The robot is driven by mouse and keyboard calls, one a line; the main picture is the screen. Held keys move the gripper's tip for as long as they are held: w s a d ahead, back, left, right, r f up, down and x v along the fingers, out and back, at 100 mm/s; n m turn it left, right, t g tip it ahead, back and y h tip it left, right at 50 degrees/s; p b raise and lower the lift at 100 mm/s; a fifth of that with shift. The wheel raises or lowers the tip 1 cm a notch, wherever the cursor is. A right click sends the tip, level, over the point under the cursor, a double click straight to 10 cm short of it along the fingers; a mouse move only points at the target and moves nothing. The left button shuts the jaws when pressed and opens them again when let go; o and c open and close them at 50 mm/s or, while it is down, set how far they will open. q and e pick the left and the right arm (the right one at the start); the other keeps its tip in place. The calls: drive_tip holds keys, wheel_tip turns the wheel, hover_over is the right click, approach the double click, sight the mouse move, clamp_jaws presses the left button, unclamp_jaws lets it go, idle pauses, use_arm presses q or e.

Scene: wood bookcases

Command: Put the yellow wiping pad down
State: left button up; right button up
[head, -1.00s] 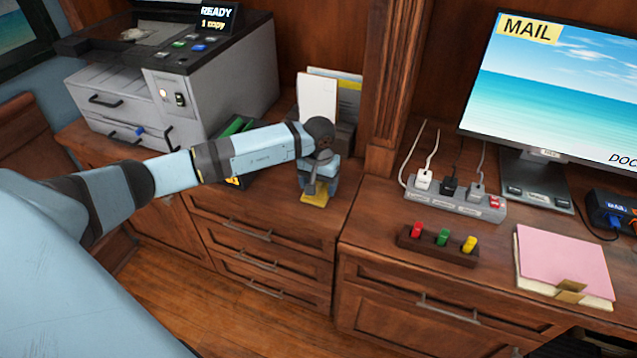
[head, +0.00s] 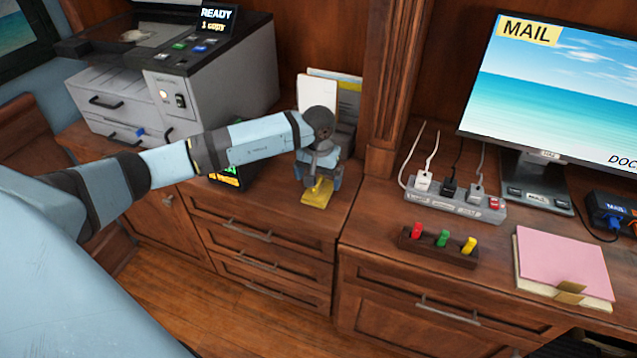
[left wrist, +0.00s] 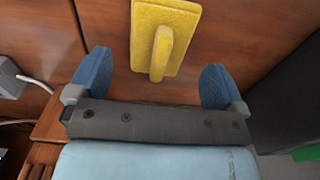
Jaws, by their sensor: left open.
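The yellow wiping pad (head: 316,193) lies on the wooden cabinet top near its front edge, just below my left gripper in the head view. In the left wrist view the pad (left wrist: 178,62) shows its raised handle, between and beyond the two blue fingers. My left gripper (head: 319,181) is open, with its fingers spread wide on either side of the pad. In the left wrist view the fingers of the left gripper (left wrist: 184,86) do not touch the pad. My right gripper is not in view.
A paper holder (head: 347,135) stands close behind my left gripper. A grey printer (head: 215,80) stands to the left. To the right are a power strip (head: 452,203), a small block with coloured pegs (head: 438,246), and a monitor (head: 549,85).

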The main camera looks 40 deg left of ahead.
sight(319, 182)
use_arm(q)
wheel_tip(319, 182, up, 9)
drive_tip(key=s+d+f+n+g+h, duration=0.1)
drive_tip(key=s+d+f+n+h, duration=0.25)
drive_tip(key=d, duration=0.55)
drive_tip(key=s+d+f+n+h, duration=0.2)
drive_tip(key=s+d+h, duration=0.25)
drive_tip(key=d, duration=0.45)
drive_tip(key=s+d+r+n+t+h, duration=0.25)
drive_tip(key=d+n+h, duration=0.25)
drive_tip(key=n, duration=0.3)
drive_tip(key=s+d+r+n+t+h, duration=0.2)
drive_tip(key=d+n+t+h, duration=0.1)
drive_tip(key=d+n+h, duration=0.3)
drive_tip(key=s+a+f+m+t+y, duration=0.3)
drive_tip(key=s+a+f+m+y, duration=0.2)
drive_tip(key=m, duration=0.7)
drive_tip(key=s+a+f+m+t+y, duration=0.3)
drive_tip(key=s+a+f+m+y, duration=0.2)
drive_tip(key=s+f+m+y, duration=0.3)
wheel_tip(319, 182, down, 5)
drive_tip(key=m+y, duration=0.2)
drive_tip(key=m, duration=0.2)
drive_tip(key=shift+s+a+r+m+y, duration=0.2)
drive_tip(key=shift+s+a+m+y, duration=0.1)
drive_tip(key=shift+a+m, duration=0.1)
